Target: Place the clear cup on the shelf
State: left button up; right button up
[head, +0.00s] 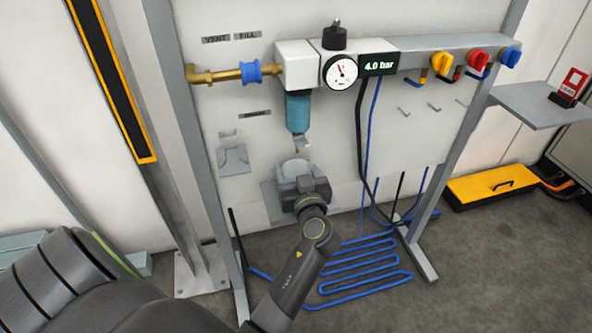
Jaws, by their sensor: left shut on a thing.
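My left gripper (302,182) is in front of the panel's lower middle, below the blue filter part (297,112). It is shut on a pale, rounded thing (294,166) that looks like the clear cup; the gripper hides most of it. A small metal piece shows between the filter part and the cup, and the two look apart. A grey shelf (535,106) sticks out at the right, with a red sign block (570,87) at its back. My right gripper is not in view.
A gauge (340,71) and a display (378,65) reading 4.0 bar sit above. Yellow, red and blue knobs line the right. Blue hose (360,267) lies coiled on the floor. A yellow case (493,186) stands below the shelf. The shelf's front is clear.

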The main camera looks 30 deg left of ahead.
pick_arm(q)
jog(key=o, duration=0.9)
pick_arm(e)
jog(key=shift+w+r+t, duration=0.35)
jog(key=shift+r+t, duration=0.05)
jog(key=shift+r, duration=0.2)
pick_arm(q)
jog(key=shift+o, duration=0.2)
